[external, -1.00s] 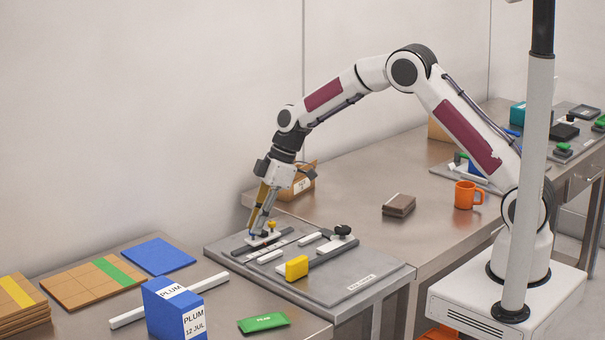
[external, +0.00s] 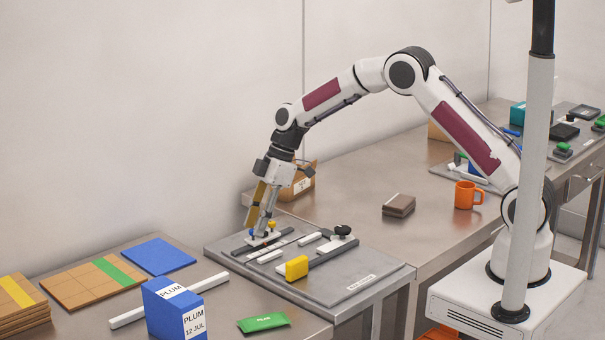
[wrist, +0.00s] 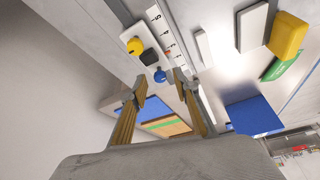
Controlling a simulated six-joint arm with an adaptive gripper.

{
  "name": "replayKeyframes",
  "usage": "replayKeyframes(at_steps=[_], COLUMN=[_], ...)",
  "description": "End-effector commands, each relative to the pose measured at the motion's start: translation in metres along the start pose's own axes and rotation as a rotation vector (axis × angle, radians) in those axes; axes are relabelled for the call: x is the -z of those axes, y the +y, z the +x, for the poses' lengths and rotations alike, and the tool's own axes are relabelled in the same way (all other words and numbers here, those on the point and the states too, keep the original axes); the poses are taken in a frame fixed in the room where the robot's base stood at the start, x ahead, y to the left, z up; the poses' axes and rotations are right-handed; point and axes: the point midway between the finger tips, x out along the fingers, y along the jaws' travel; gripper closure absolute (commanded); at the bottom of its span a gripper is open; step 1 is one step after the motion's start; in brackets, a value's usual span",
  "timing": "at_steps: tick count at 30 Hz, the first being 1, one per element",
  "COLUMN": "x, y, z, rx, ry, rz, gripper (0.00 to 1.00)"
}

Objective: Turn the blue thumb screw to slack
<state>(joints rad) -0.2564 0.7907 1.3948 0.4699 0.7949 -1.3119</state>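The blue thumb screw (wrist: 160,76) shows in the wrist view, on a white plate with a black block (wrist: 149,57) and a yellow knob (wrist: 135,46). In the external view the blue screw (external: 250,232) is small, beside my fingertips, with the yellow knob (external: 272,225) to its right. My gripper (wrist: 160,84) is open. In the wrist view its two fingertips stand apart on either side of the blue screw, with gaps showing. My gripper (external: 259,229) is low over the plate in the external view. I cannot tell the exact fingertip height.
A numbered white scale (wrist: 163,32) lies along the rail next to the plate. White bars (external: 310,239), a yellow block (external: 296,268) and a black knob (external: 343,230) stand on the same grey base (external: 335,288). A blue box (external: 163,312) stands nearer the camera.

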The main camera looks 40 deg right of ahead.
Motion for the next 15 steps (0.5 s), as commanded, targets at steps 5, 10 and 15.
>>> replayKeyframes(at_steps=[5,10,15], x=[0.000,0.000,0.000], y=[0.000,0.000,0.001], z=[0.000,-0.004,-0.017], rx=[0.000,0.000,-0.002], ry=[0.000,0.000,0.001], rz=[0.000,0.000,0.000], gripper=[0.70,0.70,0.70])
